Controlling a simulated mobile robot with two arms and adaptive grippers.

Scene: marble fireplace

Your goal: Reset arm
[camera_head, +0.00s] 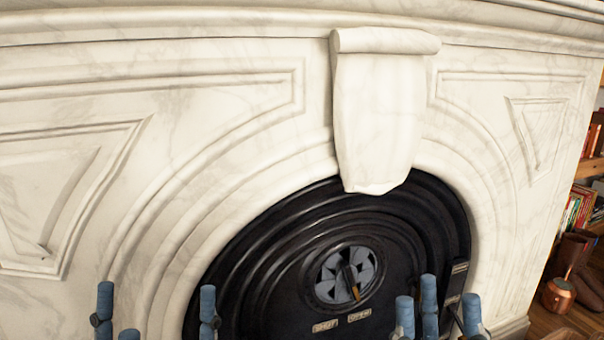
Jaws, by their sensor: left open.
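My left gripper (156,310) is at the bottom left edge of the head view. Its blue-grey fingers stand upright and spread apart, open with nothing between them. My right gripper (445,310) is at the bottom right of the middle. Its fingers are also apart, with no object seen between them. Both grippers are cut off by the lower edge, so their palms and most of my arms are hidden. The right fingers overlap the lower right of the black fireplace cover in the picture; whether they touch it cannot be told.
A white marble fireplace (230,85) fills most of the view, with a protruding keystone (380,115). Its black arched cover (275,245) carries a round vent dial (347,274) and SHUT and OPEN labels. A bookshelf (590,168) and copper pot (558,295) stand at the right.

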